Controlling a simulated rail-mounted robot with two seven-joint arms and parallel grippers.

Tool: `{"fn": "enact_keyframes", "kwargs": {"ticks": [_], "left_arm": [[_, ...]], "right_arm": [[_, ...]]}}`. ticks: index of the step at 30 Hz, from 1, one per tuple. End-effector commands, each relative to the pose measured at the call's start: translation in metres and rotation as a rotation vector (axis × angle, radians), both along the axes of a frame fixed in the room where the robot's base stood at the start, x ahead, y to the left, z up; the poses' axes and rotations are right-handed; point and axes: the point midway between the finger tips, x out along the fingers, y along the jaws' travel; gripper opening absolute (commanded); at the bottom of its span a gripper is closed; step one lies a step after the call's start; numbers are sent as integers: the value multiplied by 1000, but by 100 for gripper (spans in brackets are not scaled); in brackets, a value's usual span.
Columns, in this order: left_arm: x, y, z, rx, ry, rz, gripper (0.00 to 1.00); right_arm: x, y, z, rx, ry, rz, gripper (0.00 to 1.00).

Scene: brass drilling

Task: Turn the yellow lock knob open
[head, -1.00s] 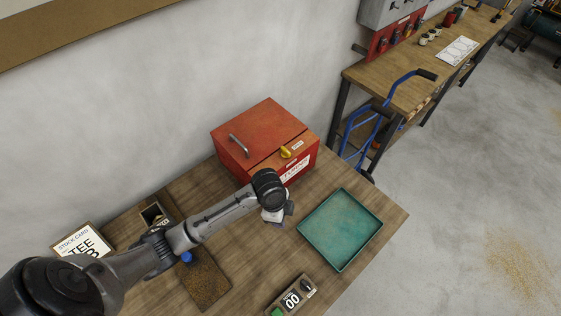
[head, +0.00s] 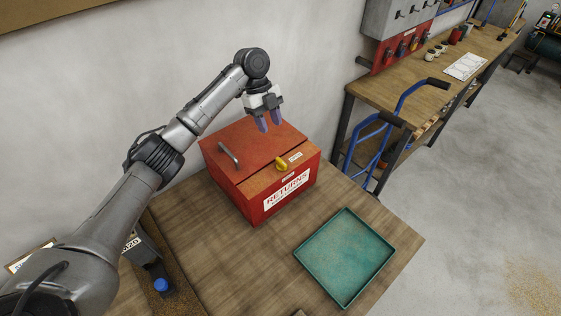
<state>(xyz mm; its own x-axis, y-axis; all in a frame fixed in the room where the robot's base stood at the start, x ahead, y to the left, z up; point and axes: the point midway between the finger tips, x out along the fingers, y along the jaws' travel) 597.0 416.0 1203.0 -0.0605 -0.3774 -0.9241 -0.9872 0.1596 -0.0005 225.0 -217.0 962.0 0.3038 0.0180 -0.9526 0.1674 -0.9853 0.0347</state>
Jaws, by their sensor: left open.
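The yellow lock knob (head: 282,163) sits on the top of the red returns box (head: 240,180), near its front edge beside a small white label. The box has a grey bar handle (head: 229,154) on its lid, and the lid is down. My left gripper (head: 269,124) is above the box, behind the knob in the picture, with its purple-grey fingers pointing down and apart. It is open and empty, and not touching the knob. My right gripper is not in view.
A teal tray (head: 345,258) lies on the wooden table (head: 215,255) in front of the box. A blue hand truck (head: 385,125) stands to the right, by a workbench (head: 400,95). A blue-capped item (head: 161,285) is at lower left. The wall is close behind the box.

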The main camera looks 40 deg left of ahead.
Motion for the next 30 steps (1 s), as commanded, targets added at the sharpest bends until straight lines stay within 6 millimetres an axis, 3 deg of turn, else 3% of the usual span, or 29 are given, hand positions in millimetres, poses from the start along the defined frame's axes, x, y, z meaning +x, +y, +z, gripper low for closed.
{"fn": "enact_keyframes", "kwargs": {"ticks": [18,30], "left_arm": [[-7,-40,-97,1,3,0,40],[-8,-49,-119,0,0,0,40]], "right_arm": [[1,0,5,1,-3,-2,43],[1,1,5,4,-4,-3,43]]}}
